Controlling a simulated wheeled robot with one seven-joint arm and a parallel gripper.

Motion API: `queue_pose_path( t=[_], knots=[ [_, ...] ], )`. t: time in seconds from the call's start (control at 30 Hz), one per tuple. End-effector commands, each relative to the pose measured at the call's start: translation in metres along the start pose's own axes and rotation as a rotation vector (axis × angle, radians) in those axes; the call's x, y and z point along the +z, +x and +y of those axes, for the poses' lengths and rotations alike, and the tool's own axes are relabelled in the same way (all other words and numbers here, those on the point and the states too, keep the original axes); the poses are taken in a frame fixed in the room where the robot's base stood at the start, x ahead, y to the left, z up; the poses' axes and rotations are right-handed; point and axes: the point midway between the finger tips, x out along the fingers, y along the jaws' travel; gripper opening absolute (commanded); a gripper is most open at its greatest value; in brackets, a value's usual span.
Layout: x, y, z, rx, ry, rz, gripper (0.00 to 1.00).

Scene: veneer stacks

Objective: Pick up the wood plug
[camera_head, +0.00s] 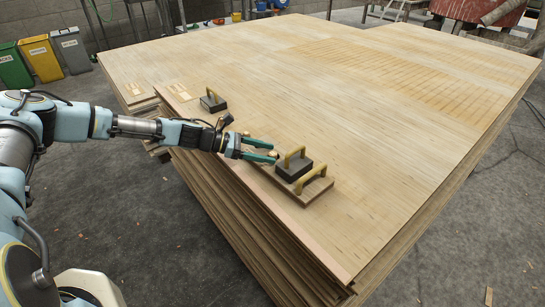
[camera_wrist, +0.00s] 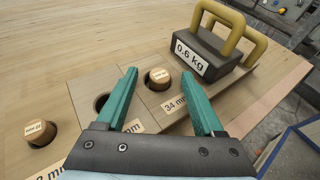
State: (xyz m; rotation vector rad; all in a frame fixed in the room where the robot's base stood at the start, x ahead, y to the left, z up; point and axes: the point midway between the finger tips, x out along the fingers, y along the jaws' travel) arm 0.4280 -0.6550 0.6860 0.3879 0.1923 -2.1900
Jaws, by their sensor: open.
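A short round wood plug (camera_wrist: 158,78) with a label on its pale top stands in a board, beside a "34 mm" label. In the wrist view it shows between the tips of my open, empty gripper (camera_wrist: 162,72); I cannot tell whether the fingers touch it. A second wood plug (camera_wrist: 39,132) stands in a hole at the left. Between the two plugs is a dark open hole (camera_wrist: 101,102), partly hidden by the left finger. In the head view my gripper (camera_head: 274,152) is low over the near edge of the veneer stack (camera_head: 330,120).
A dark "0.6 kg" weight (camera_wrist: 208,52) with a yellow handle stands close beyond the right finger; the head view shows it too (camera_head: 294,171). A yellow handle (camera_head: 311,179) is beside it. Another handled block (camera_head: 213,104) sits farther left. The stack's middle is clear.

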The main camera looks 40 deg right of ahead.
Motion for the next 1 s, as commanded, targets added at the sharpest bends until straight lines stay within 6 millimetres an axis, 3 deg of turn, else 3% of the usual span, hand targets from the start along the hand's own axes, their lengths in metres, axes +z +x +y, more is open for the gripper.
queue_pose_path(
  t=[0.07, 0.63, 1.0],
  knots=[
    [-0.0002, -0.0001, -0.0002, 0.0, 0.0, 0.0, 0.66],
    [-0.0001, -0.0004, -0.0002, 0.0, -0.001, 0.0, 0.02],
    [-0.0001, -0.0004, -0.0002, 0.0, -0.001, 0.0, 0.0]
  ],
)
